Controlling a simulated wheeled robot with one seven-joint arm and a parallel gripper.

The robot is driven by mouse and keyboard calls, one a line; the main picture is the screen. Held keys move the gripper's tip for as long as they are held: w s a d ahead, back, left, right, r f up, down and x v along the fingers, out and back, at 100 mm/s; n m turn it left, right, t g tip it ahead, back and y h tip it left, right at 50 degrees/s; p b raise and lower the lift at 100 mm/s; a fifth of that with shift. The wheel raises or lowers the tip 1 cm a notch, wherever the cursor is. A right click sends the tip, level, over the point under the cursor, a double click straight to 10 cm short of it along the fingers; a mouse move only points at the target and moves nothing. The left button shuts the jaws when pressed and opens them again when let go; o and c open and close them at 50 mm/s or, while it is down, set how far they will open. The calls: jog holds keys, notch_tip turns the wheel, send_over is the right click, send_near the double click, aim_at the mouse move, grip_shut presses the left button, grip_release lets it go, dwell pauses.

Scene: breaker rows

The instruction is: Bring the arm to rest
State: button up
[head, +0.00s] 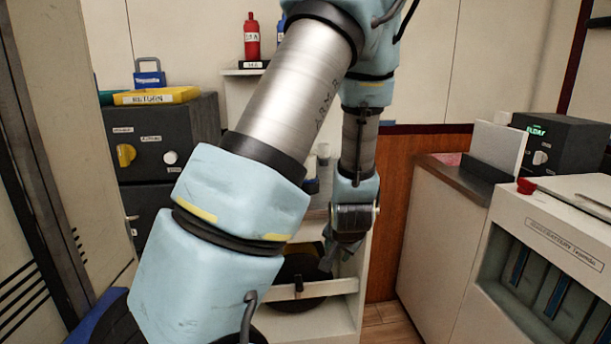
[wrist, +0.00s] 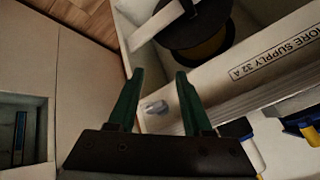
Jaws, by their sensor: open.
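My arm fills the middle of the head view, pale blue and silver, bent at the elbow with the forearm hanging down. My gripper (wrist: 160,75) shows in the wrist view as two green fingers standing apart with nothing gripped between them. A small grey knob-like piece (wrist: 155,107) shows between the fingers, beside a white panel (wrist: 255,72) lettered "SUPPLY 32 A". I cannot tell how far the fingers are from it. In the head view the wrist hangs in front of a white shelf unit (head: 345,310), and the fingers are hard to make out.
A dark reel (wrist: 197,30) sits in the shelf unit. A dark cabinet (head: 150,150) with a yellow case (head: 158,96) on top stands left. A white counter (head: 440,210) and a slotted unit (head: 550,240) stand right. A strip of wooden floor (head: 385,328) is clear.

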jog(key=s+a+r+n+g+p, duration=0.3)
jog(key=s+a+r+n+g, duration=0.2)
jog(key=s+a+r, duration=0.7)
jog(key=a+r+n, duration=0.1)
jog(key=a, duration=0.2)
jog(key=shift+s+r+g+p, duration=0.25)
jog(key=shift+r+g+p, duration=0.15)
